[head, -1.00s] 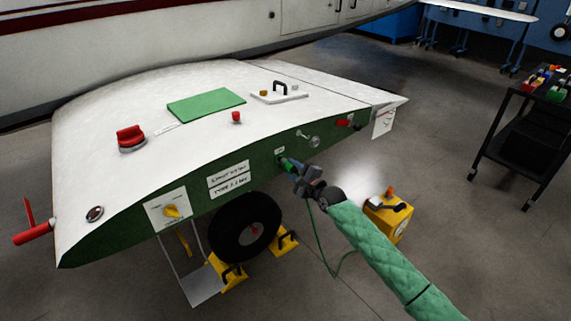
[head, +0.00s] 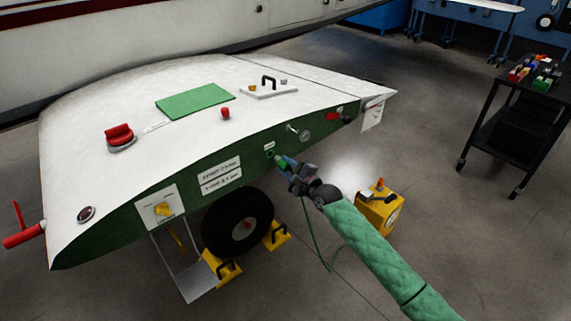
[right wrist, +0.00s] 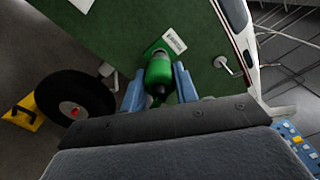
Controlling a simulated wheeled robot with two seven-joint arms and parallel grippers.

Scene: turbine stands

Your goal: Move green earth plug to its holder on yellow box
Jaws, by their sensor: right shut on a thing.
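The green earth plug (head: 282,162) is between the blue fingers of my right gripper (head: 289,167), which is shut on it. It also shows in the right wrist view (right wrist: 158,70), pointing at the green side panel. A round green socket (head: 270,154) on that panel shows just left of the plug, with a small gap in the head view. A thin green cable (head: 316,247) hangs below the gripper towards the yellow box (head: 379,212). My left gripper is out of view.
The white-topped panel structure (head: 190,95) fills the left and centre. A black wheel (head: 216,230) with yellow chocks (head: 221,270) sits below it. A black cart (head: 508,130) stands at right. Floor between cart and yellow box is clear.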

